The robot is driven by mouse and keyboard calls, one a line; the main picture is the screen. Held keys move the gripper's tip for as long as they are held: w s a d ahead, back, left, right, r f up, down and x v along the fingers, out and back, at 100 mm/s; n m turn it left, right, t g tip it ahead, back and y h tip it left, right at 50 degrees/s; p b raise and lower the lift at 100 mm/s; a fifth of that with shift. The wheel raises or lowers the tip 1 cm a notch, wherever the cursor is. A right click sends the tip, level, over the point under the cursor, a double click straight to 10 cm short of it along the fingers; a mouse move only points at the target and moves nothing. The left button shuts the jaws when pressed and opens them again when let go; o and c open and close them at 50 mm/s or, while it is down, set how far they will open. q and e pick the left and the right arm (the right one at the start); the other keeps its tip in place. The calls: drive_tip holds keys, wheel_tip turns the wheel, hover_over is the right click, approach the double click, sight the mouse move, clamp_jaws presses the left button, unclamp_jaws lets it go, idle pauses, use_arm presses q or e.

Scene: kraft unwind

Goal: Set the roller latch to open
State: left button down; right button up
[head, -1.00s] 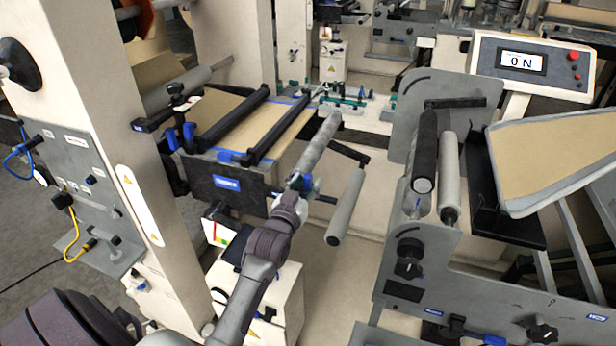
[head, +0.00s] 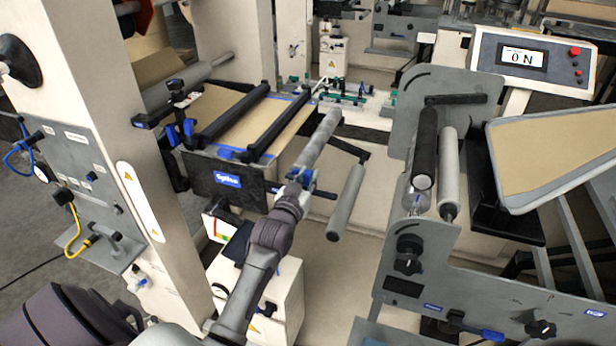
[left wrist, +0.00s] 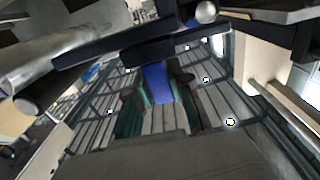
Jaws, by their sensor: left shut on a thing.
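My left gripper (head: 302,180) is at the near end of a long grey roller (head: 325,135), just right of a dark plate with a blue label (head: 228,180). It is shut on a small blue piece, which shows between the teal-edged fingers in the left wrist view (left wrist: 156,84). This blue piece appears to be the roller latch handle. The gripper hides most of it in the head view, so I cannot tell the latch's position. My right gripper is in neither view.
A second grey roller (head: 346,203) hangs right of the gripper on a black arm. A cream post (head: 95,110) stands at left. A grey side frame (head: 425,265) with a black roller (head: 424,150) and a display reading "ON" (head: 523,58) are at right.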

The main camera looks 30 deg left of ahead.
use_arm(q)
drive_tip(key=d, duration=0.2)
drive_tip(key=w+d, duration=0.1)
drive_tip(key=d, duration=0.2)
drive_tip(key=shift+w+p, duration=0.1)
drive_tip(key=shift+p, duration=0.3)
drive_tip(key=c, duration=1.5)
unclamp_jaws()
drive_tip(key=o, duration=0.5)
drive_tip(key=shift+w+d, duration=0.1)
drive_tip(key=shift+d, duration=0.2)
drive_tip(key=shift+c, duration=0.2)
drive_tip(key=shift+a, duration=0.1)
